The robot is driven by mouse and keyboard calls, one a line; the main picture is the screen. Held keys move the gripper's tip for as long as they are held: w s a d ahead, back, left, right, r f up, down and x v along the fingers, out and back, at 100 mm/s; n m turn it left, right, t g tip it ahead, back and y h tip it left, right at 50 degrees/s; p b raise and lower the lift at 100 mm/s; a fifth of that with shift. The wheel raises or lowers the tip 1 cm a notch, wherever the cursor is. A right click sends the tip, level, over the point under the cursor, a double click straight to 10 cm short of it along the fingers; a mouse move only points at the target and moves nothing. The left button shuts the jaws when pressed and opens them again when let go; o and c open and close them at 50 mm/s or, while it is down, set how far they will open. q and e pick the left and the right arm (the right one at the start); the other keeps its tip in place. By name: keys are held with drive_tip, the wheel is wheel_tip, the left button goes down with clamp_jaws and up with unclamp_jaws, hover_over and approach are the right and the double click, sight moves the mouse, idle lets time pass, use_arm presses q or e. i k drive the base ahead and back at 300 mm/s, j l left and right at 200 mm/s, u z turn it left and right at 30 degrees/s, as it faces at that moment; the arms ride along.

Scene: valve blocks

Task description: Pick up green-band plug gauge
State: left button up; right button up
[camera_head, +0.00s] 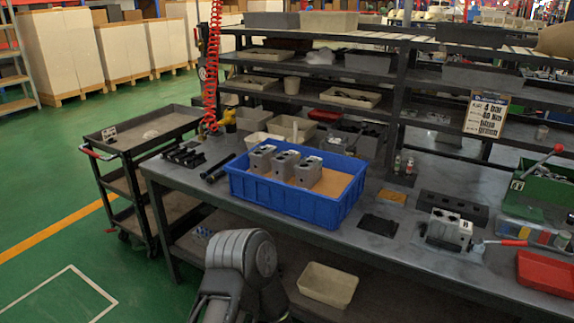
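I cannot pick out a green-band plug gauge with certainty. A row of small parts with coloured bands (545,238) stands at the right end of the grey workbench (392,242), too small to tell apart. A dark rod-shaped tool (217,168) lies left of the blue crate, with no green band visible on it. A grey rounded link of my own arm rises from the bottom, left of centre, in front of the bench. Neither of my grippers shows.
A blue crate (282,205) holds several grey valve blocks (284,165). Another metal block (449,230), a dark holed block (452,208), a red tray (546,272) and a green case (541,188) are to the right. A black cart (128,150) stands left. Bench space before the dark pad (378,224) is clear.

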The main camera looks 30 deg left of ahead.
sight(396, 166)
drive_tip(key=i+j, duration=0.75)
drive_tip(key=i, duration=0.3)
drive_tip(key=i+j, duration=0.4)
drive_tip(key=i, duration=0.1)
